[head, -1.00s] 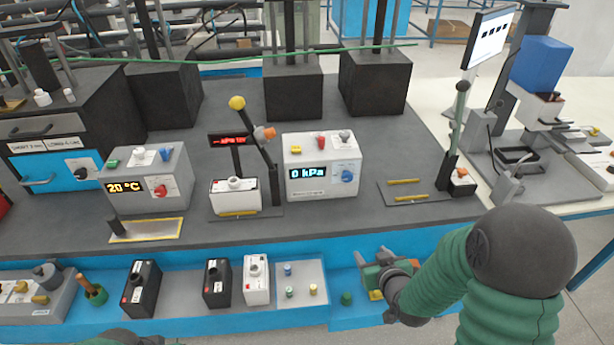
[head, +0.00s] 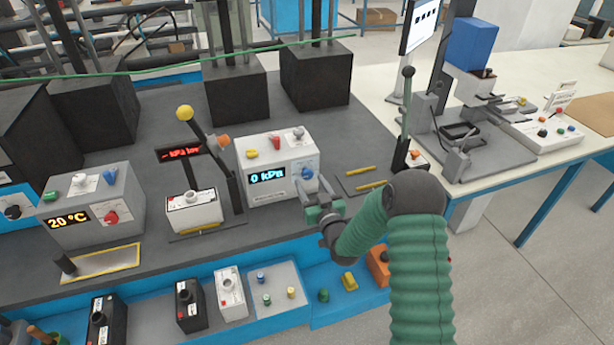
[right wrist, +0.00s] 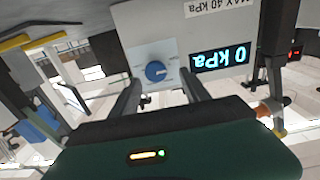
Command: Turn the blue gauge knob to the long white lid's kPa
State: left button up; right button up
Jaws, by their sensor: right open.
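The gauge box (head: 270,185) is white with a cyan display (head: 267,176) reading 0 kPa. Its blue knob (head: 307,174) is on the front face, right of the display. In the right wrist view the box appears upside down, with the blue knob (right wrist: 155,72), the display (right wrist: 221,57) and a label reading MAX 40 kPa (right wrist: 219,8). My right gripper (head: 316,190) is open in front of the knob; the knob shows between and beyond its fingers, apart from them. A white-lidded battery (head: 193,212) stands in the fixture left of the box. My left gripper is out of view.
A red display (head: 180,154) and a yellow-knobbed lever (head: 185,113) stand by the fixture. The grey 20 °C box (head: 90,205) is further left. A blue front tray holds black batteries (head: 191,305) and a white battery (head: 230,293). A dark lever (head: 405,120) rises at right.

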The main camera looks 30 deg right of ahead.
aim_at(308, 176)
jog(key=x, duration=0.2)
jog(key=shift+w+d, duration=0.25)
jog(key=shift+w, duration=0.05)
jog(key=shift+w+d+f, duration=0.2)
jog(key=shift+w+d, duration=0.2)
jog(key=shift+d, duration=0.1)
jog(key=shift+a+r, duration=0.15)
jog(key=shift+a, duration=0.2)
jog(key=c, duration=0.7)
jog(key=shift+s+d, duration=0.1)
jog(key=shift+d, duration=0.05)
grip_shut()
